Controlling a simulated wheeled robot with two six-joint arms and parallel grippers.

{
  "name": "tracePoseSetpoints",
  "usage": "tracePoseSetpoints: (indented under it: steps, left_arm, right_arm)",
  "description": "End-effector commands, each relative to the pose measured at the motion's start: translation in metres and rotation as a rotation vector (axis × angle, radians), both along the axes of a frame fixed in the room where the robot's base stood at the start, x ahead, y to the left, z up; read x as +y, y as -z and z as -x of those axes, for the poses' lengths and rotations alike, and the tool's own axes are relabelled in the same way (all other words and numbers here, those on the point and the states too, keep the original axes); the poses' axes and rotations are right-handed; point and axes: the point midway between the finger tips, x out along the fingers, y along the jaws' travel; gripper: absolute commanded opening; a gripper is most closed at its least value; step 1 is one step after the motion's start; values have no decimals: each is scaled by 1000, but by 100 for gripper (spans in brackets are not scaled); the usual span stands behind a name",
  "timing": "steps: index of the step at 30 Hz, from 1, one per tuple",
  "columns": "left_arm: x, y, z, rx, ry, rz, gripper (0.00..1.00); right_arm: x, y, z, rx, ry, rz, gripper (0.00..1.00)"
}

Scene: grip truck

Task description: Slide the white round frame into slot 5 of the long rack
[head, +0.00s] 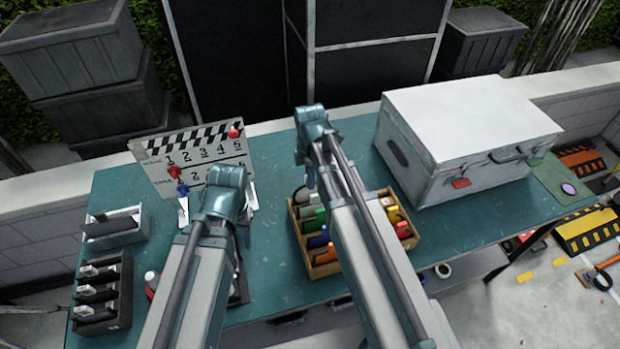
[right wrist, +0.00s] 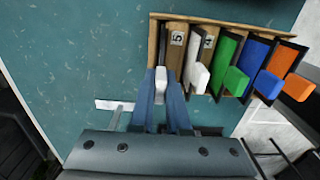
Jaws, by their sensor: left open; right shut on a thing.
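In the right wrist view my right gripper (right wrist: 160,92) is shut on the white tab of the white round frame (right wrist: 161,78). The frame's dark edge lines up with the left end of the long wooden rack (right wrist: 154,35), beside the label 5 (right wrist: 177,38). I cannot tell how deep it sits; its round part is hidden. In the head view the rack (head: 327,272) stands mid-table, and my right arm covers part of it and most of my right gripper (head: 309,178). My left gripper (head: 220,205) is open, in front of the clapperboard, partly hidden by its wrist.
White (right wrist: 198,77), green (right wrist: 228,78), blue (right wrist: 266,85) and orange (right wrist: 297,87) tabs fill neighbouring slots. A white case (head: 470,125) stands right of the rack. Dark holders (head: 105,290) stand left, the clapperboard (head: 200,150) behind.

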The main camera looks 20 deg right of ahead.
Motion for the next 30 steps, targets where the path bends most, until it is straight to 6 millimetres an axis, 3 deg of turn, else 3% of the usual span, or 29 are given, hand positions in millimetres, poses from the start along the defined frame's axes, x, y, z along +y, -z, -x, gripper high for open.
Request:
tracePoseSetpoints:
  steps: [29,30]
  left_arm:
    - [0,29,0,0,0,0,49]
    - [0,27,0,0,0,0,49]
  right_arm:
    - [0,29,0,0,0,0,0]
    - [0,27,0,0,0,0,21]
